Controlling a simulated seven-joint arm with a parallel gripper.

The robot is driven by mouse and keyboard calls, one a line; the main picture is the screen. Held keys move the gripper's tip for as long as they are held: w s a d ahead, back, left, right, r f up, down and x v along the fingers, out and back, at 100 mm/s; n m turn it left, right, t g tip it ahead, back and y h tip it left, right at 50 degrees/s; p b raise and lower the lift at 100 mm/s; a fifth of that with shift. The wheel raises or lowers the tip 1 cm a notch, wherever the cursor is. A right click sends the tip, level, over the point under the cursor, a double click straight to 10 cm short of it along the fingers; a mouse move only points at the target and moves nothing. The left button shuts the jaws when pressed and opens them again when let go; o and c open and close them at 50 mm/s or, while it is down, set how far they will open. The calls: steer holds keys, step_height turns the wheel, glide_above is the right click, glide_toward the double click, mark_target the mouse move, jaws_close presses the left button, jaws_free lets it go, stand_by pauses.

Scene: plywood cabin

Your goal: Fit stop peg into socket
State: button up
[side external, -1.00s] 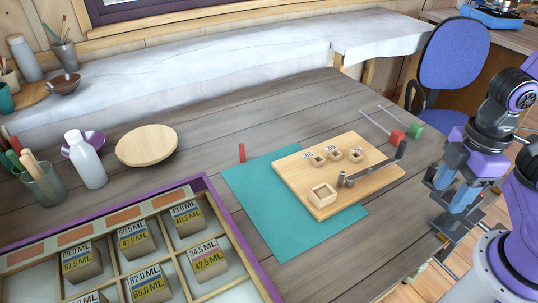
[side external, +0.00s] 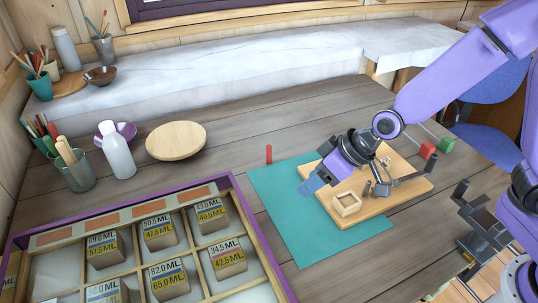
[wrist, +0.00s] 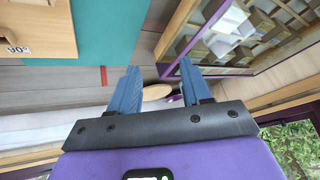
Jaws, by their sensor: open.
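A thin red peg (side external: 268,153) stands upright on the table at the far left corner of the teal mat (side external: 275,205). In the wrist view the red peg (wrist: 103,76) shows left of my fingers. The wooden board (side external: 415,190) lies on the mat, with a square wooden box-like socket (side external: 347,204) at its near corner and a grey metal lever (side external: 408,180). My gripper (side external: 312,182) is open and empty above the mat, at the board's left side. In the wrist view its blue fingers (wrist: 160,68) are apart.
A purple-edged tray (side external: 236,192) with labelled blocks fills the near left. A round wooden board (side external: 176,141), a white bottle (side external: 118,151) and a cup of sticks (side external: 76,170) stand farther left. Red (side external: 427,151) and green (side external: 446,145) blocks lie at the right.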

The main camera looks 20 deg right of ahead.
steer(key=w+f+m+t+h, duration=0.2)
steer(key=w+f+m+t, duration=0.2)
steer(key=w, duration=0.7)
steer(key=m+t+h, duration=0.2)
steer(key=t+h, duration=0.1)
glide_toward(270, 150)
steer(key=x, duration=0.7)
steer(key=shift+w+d+f, duration=0.15)
steer(key=shift+w+f, duration=0.05)
steer(key=shift+w, duration=0.05)
steer(key=shift+x, duration=2.65)
jaws_close()
